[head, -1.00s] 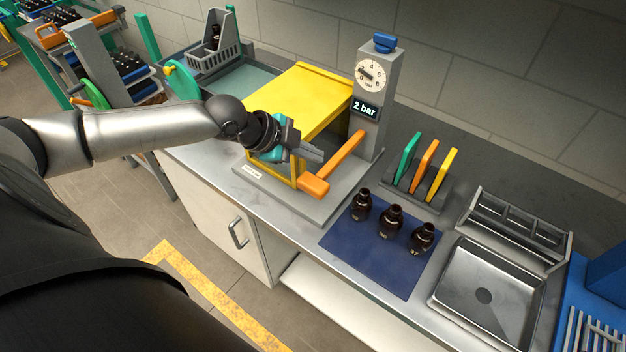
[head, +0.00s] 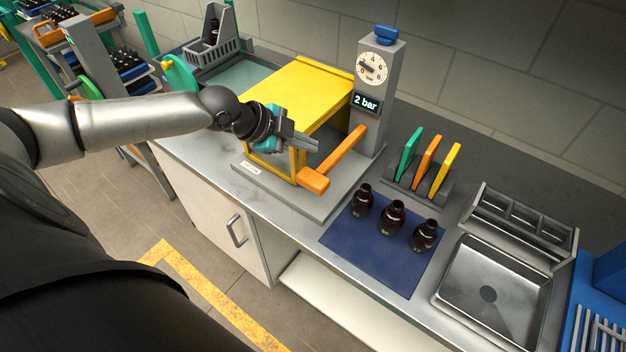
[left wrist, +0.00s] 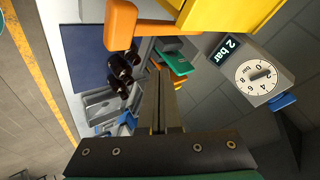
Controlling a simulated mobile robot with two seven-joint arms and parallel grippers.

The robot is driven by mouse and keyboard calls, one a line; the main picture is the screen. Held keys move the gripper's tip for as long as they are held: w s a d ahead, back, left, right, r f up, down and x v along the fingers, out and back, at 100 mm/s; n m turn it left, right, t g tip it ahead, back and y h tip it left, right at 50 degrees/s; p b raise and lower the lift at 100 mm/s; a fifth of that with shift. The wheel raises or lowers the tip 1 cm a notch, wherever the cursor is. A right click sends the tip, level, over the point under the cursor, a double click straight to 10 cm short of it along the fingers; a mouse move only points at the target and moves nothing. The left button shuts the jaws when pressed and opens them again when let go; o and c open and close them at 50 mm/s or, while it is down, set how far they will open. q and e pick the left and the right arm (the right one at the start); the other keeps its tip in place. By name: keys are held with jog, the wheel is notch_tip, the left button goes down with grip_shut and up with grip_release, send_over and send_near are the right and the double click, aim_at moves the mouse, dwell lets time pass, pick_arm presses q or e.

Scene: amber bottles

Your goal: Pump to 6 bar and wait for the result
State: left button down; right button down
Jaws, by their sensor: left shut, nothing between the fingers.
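The pressure tester has a yellow box-shaped guard (head: 302,98) on a grey base (head: 325,204). Its grey column (head: 372,132) carries a round dial gauge (head: 373,67) and a display (head: 366,103) reading "2 bar". An orange pump lever (head: 345,152) slopes down from the column to its handle (head: 313,181), in front of the guard. My left gripper (head: 316,145) is shut and empty, just above and left of the handle, in front of the guard. In the left wrist view the lever handle (left wrist: 122,24), display (left wrist: 225,50) and gauge (left wrist: 256,78) show. My right gripper is not visible.
Several dark amber bottles (head: 391,217) stand on a blue mat (head: 375,250) to the right. Behind them a rack holds green, orange and yellow plates (head: 427,162). A metal sink tray (head: 490,290) lies farther right. A grey bottle crate (head: 213,57) stands back left.

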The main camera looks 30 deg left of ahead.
pick_arm(q)
jog(key=b, duration=0.5)
send_over(308, 178)
notch_tip(308, 178, down, 6)
jog(key=shift+r, duration=0.1)
jog(key=shift+f, duration=0.45)
dwell(1.3)
jog(key=shift+f, duration=0.4)
